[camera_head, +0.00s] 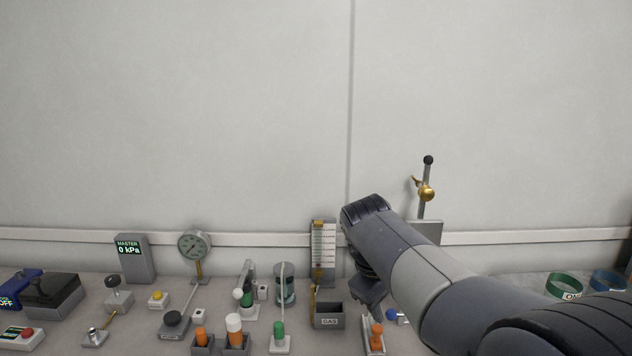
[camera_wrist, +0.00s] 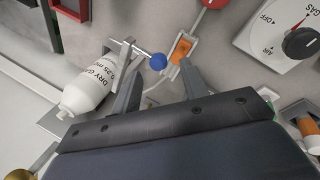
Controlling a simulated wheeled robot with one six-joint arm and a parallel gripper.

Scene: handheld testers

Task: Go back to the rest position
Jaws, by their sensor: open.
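My gripper (camera_wrist: 157,70) is open in the wrist view, its two grey fingers apart with nothing held between them. A blue knob (camera_wrist: 158,62) on a metal rod shows between the fingertips, and an orange piece (camera_wrist: 181,47) in a pale holder lies just beyond the right finger. I cannot tell whether a finger touches either. In the head view my arm reaches in from the lower right, with the gripper (camera_head: 368,291) pointing down low over the bench. The arm hides part of the bench behind it.
A white DRY GAS bottle (camera_wrist: 90,92) lies left of the fingers, and a selector dial (camera_wrist: 300,43) is at upper right. Space above the bench is clear.

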